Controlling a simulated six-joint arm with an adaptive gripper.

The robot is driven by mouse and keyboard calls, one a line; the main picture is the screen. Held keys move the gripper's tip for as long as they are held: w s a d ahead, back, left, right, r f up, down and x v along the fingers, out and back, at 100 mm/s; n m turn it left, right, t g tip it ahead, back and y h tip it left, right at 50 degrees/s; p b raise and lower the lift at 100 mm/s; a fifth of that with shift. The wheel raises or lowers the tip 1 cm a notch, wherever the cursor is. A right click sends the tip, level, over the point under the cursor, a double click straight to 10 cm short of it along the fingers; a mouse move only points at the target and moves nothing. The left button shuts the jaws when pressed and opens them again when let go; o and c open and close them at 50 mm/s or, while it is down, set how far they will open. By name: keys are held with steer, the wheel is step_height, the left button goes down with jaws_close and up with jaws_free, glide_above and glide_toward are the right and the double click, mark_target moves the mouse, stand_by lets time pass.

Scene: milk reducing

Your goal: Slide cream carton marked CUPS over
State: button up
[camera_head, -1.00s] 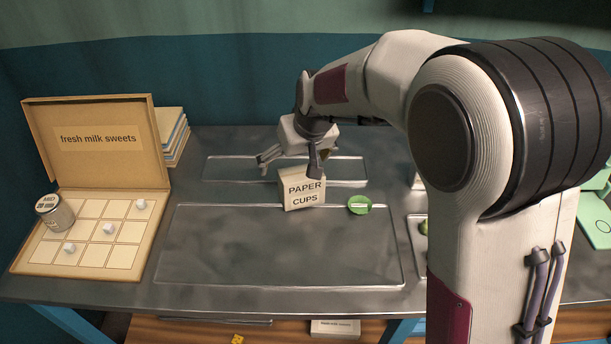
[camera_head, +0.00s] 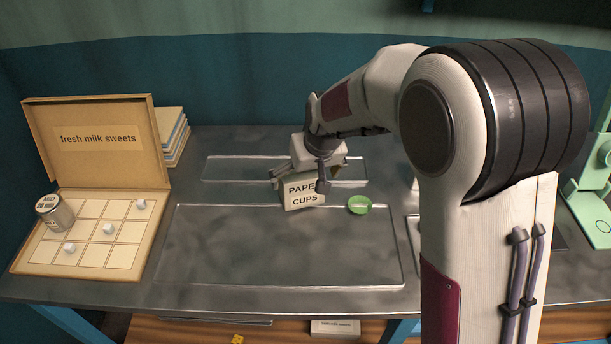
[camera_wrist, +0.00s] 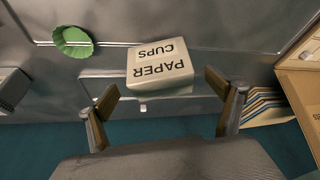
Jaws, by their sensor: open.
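The cream carton (camera_head: 303,195) marked PAPER CUPS stands on the grey counter, at the back edge of the large front tray outline. It also shows in the wrist view (camera_wrist: 160,76), between and just beyond my fingertips. My gripper (camera_head: 299,184) is open and lowered over the carton, with one finger on each side. In the wrist view my gripper's fingers (camera_wrist: 168,98) are spread wider than the carton, and neither clearly touches it.
A green fluted dish (camera_head: 359,205) sits just right of the carton. The large tray area (camera_head: 280,250) in front is empty. An open sweets box (camera_head: 85,232) with a tin (camera_head: 55,212) stands at left. Stacked books (camera_head: 175,137) are behind it.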

steer(key=shift+f, duration=0.1)
steer(key=shift+x, duration=3.8)
steer(key=c, duration=1.1)
